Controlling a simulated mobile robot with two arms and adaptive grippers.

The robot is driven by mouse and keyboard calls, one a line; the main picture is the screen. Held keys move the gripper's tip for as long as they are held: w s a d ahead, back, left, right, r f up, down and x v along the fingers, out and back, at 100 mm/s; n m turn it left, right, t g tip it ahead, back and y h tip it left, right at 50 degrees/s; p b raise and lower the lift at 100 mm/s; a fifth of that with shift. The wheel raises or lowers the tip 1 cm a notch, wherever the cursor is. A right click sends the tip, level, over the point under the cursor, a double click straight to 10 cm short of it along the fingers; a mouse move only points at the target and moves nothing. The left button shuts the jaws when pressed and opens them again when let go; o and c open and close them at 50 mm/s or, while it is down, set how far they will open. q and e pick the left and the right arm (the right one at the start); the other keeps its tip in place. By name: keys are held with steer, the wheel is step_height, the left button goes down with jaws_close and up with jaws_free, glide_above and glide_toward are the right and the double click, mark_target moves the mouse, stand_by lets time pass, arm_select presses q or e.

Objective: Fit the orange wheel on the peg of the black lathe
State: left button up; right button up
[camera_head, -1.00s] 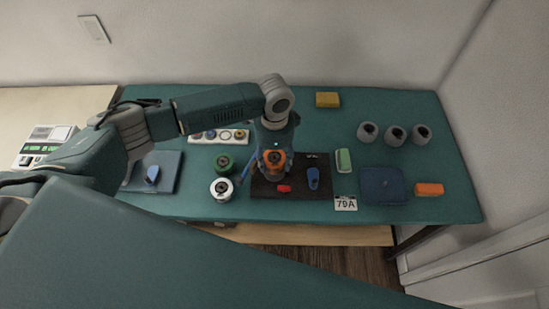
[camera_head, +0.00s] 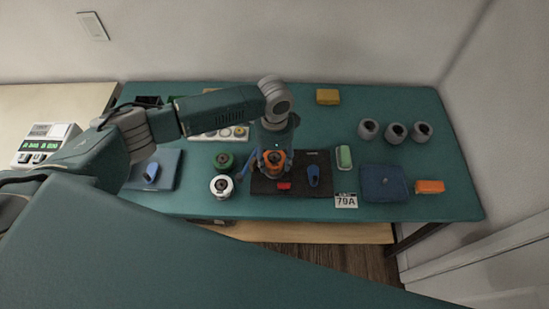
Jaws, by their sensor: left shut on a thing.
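The orange wheel (camera_head: 274,157) is in my left gripper (camera_head: 272,162), whose fingers point down and are shut on it. The gripper and wheel are over the left part of the black lathe (camera_head: 315,159), which looks like a flat dark plate on the teal table. A red piece (camera_head: 284,186) and a blue piece (camera_head: 313,176) are on the plate. The peg is hidden under the gripper and wheel, so I cannot tell whether the wheel is around it or above it. My right gripper is not in view.
A green spool (camera_head: 224,162) and a white one (camera_head: 221,187) stand left of the lathe, near a blue handle (camera_head: 242,166). A green-white block (camera_head: 344,157), a blue pad (camera_head: 385,184) and several grey cylinders (camera_head: 396,133) are to the right.

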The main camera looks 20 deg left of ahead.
arm_select(q)
steer(key=shift+f, duration=0.1)
stand_by(0.3)
steer(key=shift+f+b, duration=0.3)
steer(key=shift+f, duration=0.4)
steer(key=shift+f+p, duration=0.15)
steer(key=shift+p, duration=0.25)
stand_by(1.0)
steer(key=o, duration=1.3)
steer(key=shift+o, duration=0.4)
steer(key=o, duration=0.4)
steer(key=shift+c, duration=0.2)
